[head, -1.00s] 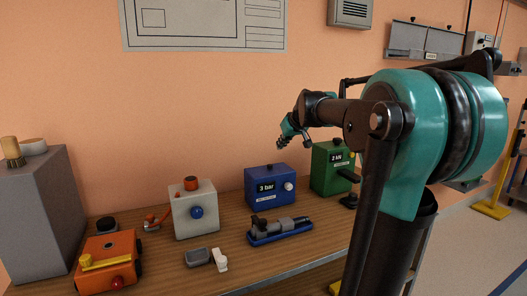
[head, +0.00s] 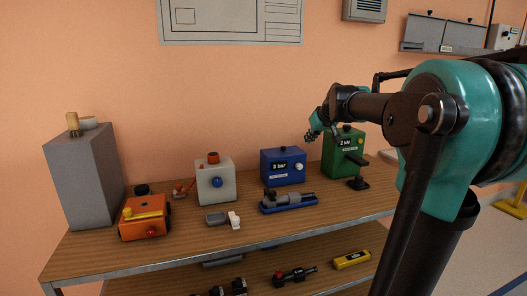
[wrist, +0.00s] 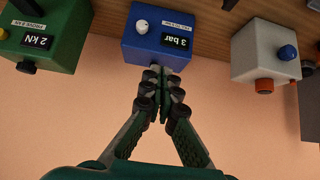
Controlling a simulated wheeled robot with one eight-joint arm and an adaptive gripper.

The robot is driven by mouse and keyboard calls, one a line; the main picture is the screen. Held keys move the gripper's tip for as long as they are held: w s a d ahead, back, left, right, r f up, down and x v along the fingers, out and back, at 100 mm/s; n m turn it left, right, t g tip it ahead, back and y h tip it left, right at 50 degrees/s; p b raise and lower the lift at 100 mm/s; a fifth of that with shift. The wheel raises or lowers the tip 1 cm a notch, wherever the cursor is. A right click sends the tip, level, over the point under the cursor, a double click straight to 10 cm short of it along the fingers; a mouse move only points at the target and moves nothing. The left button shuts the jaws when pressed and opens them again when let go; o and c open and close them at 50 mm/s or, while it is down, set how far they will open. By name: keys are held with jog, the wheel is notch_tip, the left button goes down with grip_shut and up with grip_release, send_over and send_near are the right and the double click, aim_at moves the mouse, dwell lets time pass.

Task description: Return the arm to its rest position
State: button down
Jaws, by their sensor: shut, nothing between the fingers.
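My gripper (head: 313,133) is at the end of my teal and black arm, raised above the back of the workbench. In the head view it appears between the blue box and the green box. In the wrist view the fingers of my gripper (wrist: 163,95) come together at the tips with nothing between them. The blue box marked 3 bar (head: 283,167) shows beyond the fingertips in the wrist view (wrist: 150,40). The green box marked 2 kN (head: 340,160) stands to its right in the head view, partly behind my arm.
The wooden bench (head: 180,243) also holds a grey cabinet (head: 85,180), an orange box (head: 140,222), a pale box (head: 212,185) and a blue-based fixture (head: 288,205). A lower shelf (head: 255,271) carries several tools, including a yellow one (head: 351,260). The orange wall (head: 230,90) is close behind.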

jog(key=s+d+f+m+g+h, duration=0.1)
jog(key=s+f+m+g+h, duration=0.1)
jog(key=s+f, duration=3.1)
jog(key=shift+s+d+m+g+h, duration=0.4)
jog(key=shift+m+g, duration=0.4)
jog(key=shift+g, duration=0.4)
